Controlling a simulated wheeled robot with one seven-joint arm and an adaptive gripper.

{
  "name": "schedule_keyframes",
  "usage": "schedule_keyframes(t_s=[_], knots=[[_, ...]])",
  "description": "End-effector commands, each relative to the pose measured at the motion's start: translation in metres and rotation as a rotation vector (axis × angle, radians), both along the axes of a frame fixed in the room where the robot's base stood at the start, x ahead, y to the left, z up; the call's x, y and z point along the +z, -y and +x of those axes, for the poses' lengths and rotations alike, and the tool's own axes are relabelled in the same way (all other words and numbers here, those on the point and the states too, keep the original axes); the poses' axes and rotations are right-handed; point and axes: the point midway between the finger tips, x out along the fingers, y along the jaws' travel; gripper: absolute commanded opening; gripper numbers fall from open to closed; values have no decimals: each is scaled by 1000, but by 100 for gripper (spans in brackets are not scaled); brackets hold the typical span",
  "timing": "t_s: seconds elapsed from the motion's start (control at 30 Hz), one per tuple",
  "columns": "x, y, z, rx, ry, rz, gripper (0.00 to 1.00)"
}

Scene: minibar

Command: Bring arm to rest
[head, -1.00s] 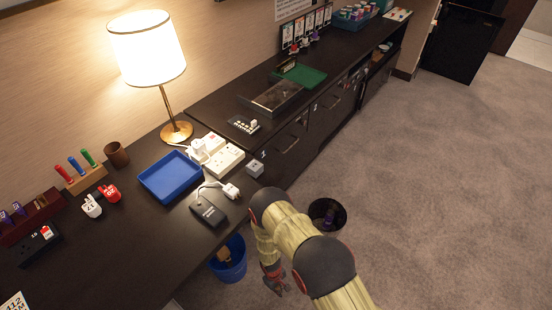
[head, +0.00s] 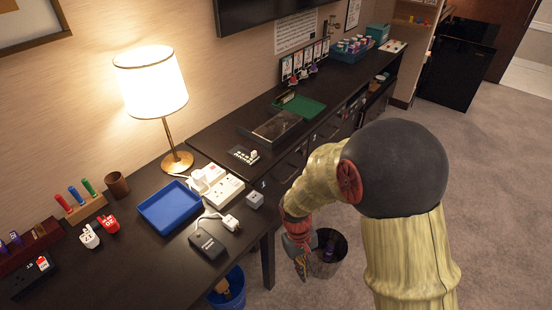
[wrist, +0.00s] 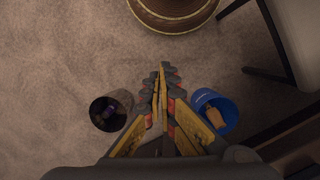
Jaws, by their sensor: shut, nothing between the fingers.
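My gripper (head: 301,262) hangs at the end of my bent arm, pointing down in front of the counter, beside the dark bin. In the wrist view my gripper (wrist: 162,72) has its fingers together with nothing between them. Below it is carpet, with the dark bin (wrist: 96,122) to its left and the blue bin (wrist: 227,105) to its right. My forearm and elbow fill the right middle of the head view and hide part of the counter front.
The dark counter holds a lamp (head: 150,82), a blue tray (head: 143,217), a black adapter (head: 207,246) and a green tray (head: 322,107). A round brown object (wrist: 172,27) and a chair (wrist: 252,73) stand near the gripper. Carpet at right is clear.

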Motion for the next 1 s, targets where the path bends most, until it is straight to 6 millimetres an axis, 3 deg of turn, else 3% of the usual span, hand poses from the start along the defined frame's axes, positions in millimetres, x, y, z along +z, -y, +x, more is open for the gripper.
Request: schedule_keyframes(t_s=[0.03, 0.1, 0.4, 0.7, 1.0], knots=[[24, 6, -4, -22, 21, 9, 0], [52, 13, -11, -49, 42, 19, 0], [152, 44, -51, -157, 164, 72, 0], [229, 69, -88, -249, 363, 136, 0], [302, 93, -107, -318, 627, 181, 0]])
